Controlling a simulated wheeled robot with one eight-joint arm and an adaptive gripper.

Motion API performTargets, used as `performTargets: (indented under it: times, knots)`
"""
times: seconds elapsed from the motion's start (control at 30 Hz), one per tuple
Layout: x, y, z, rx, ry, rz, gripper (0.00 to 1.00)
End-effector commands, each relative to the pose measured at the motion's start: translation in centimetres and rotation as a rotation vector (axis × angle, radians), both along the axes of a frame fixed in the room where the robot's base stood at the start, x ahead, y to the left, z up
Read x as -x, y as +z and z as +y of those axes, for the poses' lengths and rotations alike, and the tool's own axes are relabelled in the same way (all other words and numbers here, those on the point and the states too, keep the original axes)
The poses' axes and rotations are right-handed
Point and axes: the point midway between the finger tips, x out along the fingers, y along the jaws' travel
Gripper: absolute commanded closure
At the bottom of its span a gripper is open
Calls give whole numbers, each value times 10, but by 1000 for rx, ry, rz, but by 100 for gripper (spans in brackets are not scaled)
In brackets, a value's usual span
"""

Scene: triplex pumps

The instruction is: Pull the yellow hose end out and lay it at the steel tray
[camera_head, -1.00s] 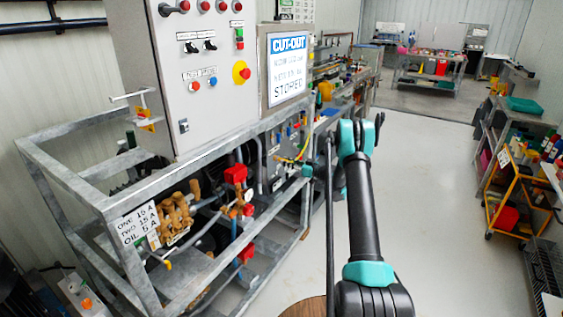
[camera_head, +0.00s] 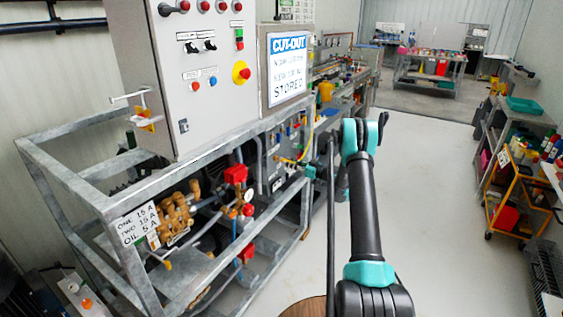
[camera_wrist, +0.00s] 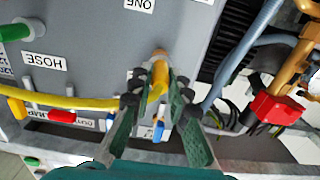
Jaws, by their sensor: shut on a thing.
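The yellow hose end (camera_wrist: 159,77) stands between the green fingers of my gripper (camera_wrist: 158,92) in the wrist view, and the fingers are shut on it. A brass-coloured tip shows at its far end against the grey panel (camera_wrist: 95,45); I cannot tell whether it is still seated there. The yellow hose (camera_wrist: 75,102) runs left from the fingers across the panel. In the head view the yellow hose (camera_head: 307,147) shows small at the panel, next to my gripper (camera_head: 309,171), whose fingers are too small to make out. I cannot pick out the steel tray with certainty.
A blue-ended piece (camera_wrist: 158,131) and a red one (camera_wrist: 62,116) sit along the panel's edge. A red valve part (camera_wrist: 277,107) and grey-blue pipes (camera_wrist: 240,55) are at the right. The galvanised frame (camera_head: 165,180) encloses the pumps. Open floor (camera_head: 425,200) lies to the right.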

Motion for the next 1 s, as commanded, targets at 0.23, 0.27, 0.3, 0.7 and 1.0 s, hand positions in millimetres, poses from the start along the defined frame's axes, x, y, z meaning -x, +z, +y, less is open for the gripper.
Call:
performTargets:
  times: [0.23,0.27,0.3,0.7,1.0]
  knots:
    - [4,0,-5,0,0,0,100]
    - [5,0,-6,0,0,0,100]
    - [5,0,-7,0,0,0,100]
    - [12,0,-16,0,-1,0,100]
    - [16,0,-22,0,0,0,100]
